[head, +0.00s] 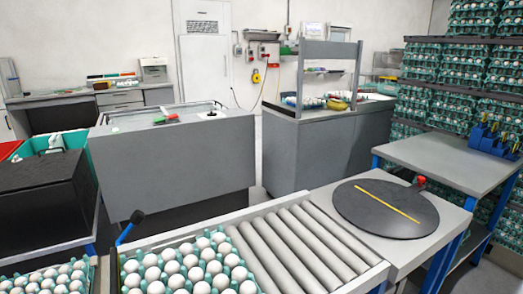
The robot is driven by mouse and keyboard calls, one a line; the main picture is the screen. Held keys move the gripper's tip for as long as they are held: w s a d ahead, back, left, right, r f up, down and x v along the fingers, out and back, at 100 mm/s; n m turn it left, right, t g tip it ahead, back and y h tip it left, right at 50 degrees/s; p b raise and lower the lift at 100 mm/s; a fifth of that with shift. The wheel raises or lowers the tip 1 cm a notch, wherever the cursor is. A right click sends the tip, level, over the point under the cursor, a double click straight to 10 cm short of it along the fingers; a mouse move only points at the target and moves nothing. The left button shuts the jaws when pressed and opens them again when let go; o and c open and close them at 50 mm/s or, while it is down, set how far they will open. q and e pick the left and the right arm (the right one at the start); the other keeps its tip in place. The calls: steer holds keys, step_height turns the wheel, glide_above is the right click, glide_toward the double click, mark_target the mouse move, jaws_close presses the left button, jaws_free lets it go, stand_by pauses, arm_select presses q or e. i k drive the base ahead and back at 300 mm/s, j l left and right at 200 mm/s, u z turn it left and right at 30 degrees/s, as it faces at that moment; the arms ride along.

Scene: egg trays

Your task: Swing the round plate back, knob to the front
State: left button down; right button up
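The round plate (365,215) is a dark grey disc lying flat on a light grey table top (404,256) at the right, just past the end of the rollers. A yellow stripe (390,201) runs across it from back left to front right. The red knob (420,180) stands on a dark tab at the plate's back right edge, on the far side from me. Neither of my grippers shows in this view, and nothing is touching the plate.
A roller conveyor (297,240) adjoins the plate's table on the left. A grey side table (445,160) with a blue rack (493,139) stands behind the plate.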

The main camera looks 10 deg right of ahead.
mark_target(385, 209)
steer(key=i+l, duration=0.15)
steer(key=l, duration=0.25)
steer(key=i+l, duration=0.1)
steer(key=l, duration=0.3)
steer(key=i+l, duration=0.15)
steer(key=l, duration=0.25)
steer(key=i+l, duration=0.1)
steer(key=l, duration=0.3)
steer(key=i+l, duration=0.15)
steer(key=l, duration=0.25)
steer(key=i+l, duration=0.15)
steer(key=l, duration=0.25)
steer(key=i+l, duration=0.1)
steer(key=l, duration=0.3)
steer(key=i+l+u, duration=0.1)
steer(key=l, duration=0.3)
